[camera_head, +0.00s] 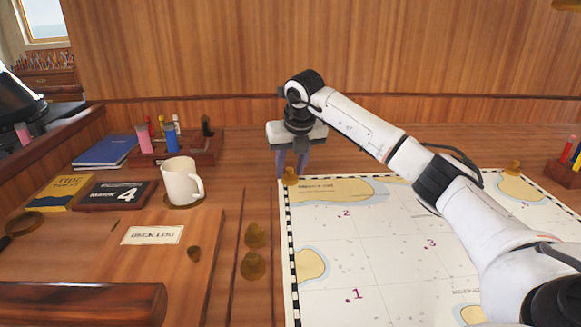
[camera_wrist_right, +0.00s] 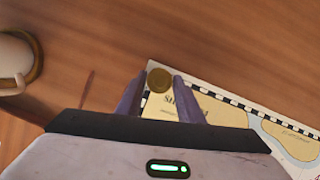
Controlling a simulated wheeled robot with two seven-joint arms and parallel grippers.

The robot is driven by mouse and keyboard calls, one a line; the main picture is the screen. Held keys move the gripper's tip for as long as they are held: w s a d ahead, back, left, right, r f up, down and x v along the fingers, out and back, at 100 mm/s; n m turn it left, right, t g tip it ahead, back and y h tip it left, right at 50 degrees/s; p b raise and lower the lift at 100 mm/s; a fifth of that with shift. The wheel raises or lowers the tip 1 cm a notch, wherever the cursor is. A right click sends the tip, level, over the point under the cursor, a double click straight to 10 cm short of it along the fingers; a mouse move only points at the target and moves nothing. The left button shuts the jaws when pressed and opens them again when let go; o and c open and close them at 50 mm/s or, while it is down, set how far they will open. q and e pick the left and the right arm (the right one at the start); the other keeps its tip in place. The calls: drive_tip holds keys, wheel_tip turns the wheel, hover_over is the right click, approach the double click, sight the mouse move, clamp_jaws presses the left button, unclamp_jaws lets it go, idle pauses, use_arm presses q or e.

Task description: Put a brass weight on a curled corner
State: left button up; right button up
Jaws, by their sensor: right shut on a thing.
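My right gripper (camera_head: 291,168) is shut on a brass weight (camera_head: 290,178) at the far left corner of the sea chart (camera_head: 385,235). In the right wrist view the weight (camera_wrist_right: 160,80) shows between the two fingertips, over the chart's corner (camera_wrist_right: 152,68); I cannot tell whether it rests on the paper or is just above it. Two more brass weights, one (camera_head: 255,235) behind the other (camera_head: 253,265), stand on the desk left of the chart. Another brass weight (camera_head: 512,168) sits at the chart's far right corner. My left gripper is not in view.
A white mug (camera_head: 182,182) stands left of the chart, behind a deck log (camera_head: 152,235). Books (camera_head: 112,195) and a pen rack (camera_head: 175,150) are farther left. A holder with red pens (camera_head: 567,175) is at the right edge. My right arm covers part of the chart.

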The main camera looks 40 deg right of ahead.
drive_tip(key=o, duration=1.3)
drive_tip(key=v, duration=1)
drive_tip(key=shift+s+r, duration=0.1)
drive_tip(key=shift+r, duration=0.1)
